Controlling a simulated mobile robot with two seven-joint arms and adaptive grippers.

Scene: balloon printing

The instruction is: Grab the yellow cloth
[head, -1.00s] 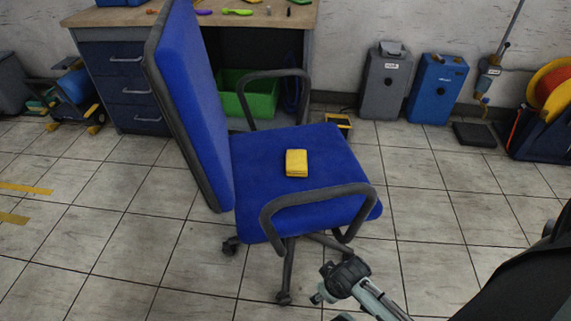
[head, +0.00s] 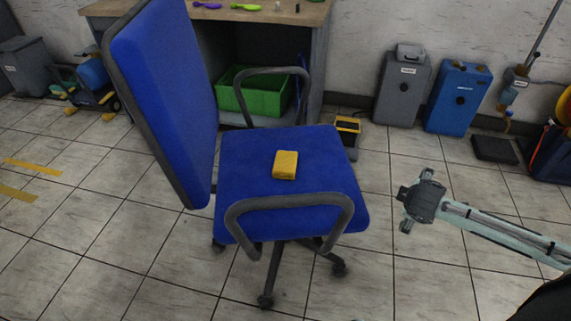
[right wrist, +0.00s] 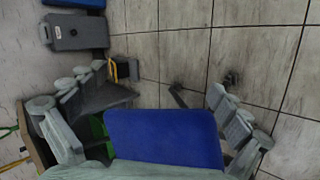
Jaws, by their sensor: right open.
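The yellow cloth (head: 286,165) is a small folded block lying on the blue seat of the office chair (head: 245,170), near the middle of the seat. My right gripper (head: 405,208) is to the right of the chair, above the floor and apart from the cloth. In the right wrist view its two fingers (right wrist: 165,95) are spread wide and empty, with part of the blue seat (right wrist: 163,138) showing between them. The cloth does not show in the right wrist view. My left gripper is in neither view.
The chair has a near armrest (head: 290,207) and a far armrest (head: 262,75) beside the cloth. A workbench (head: 335,50) with a green bin (head: 247,95) stands behind. A grey case (head: 401,88) and a blue case (head: 457,97) stand by the wall.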

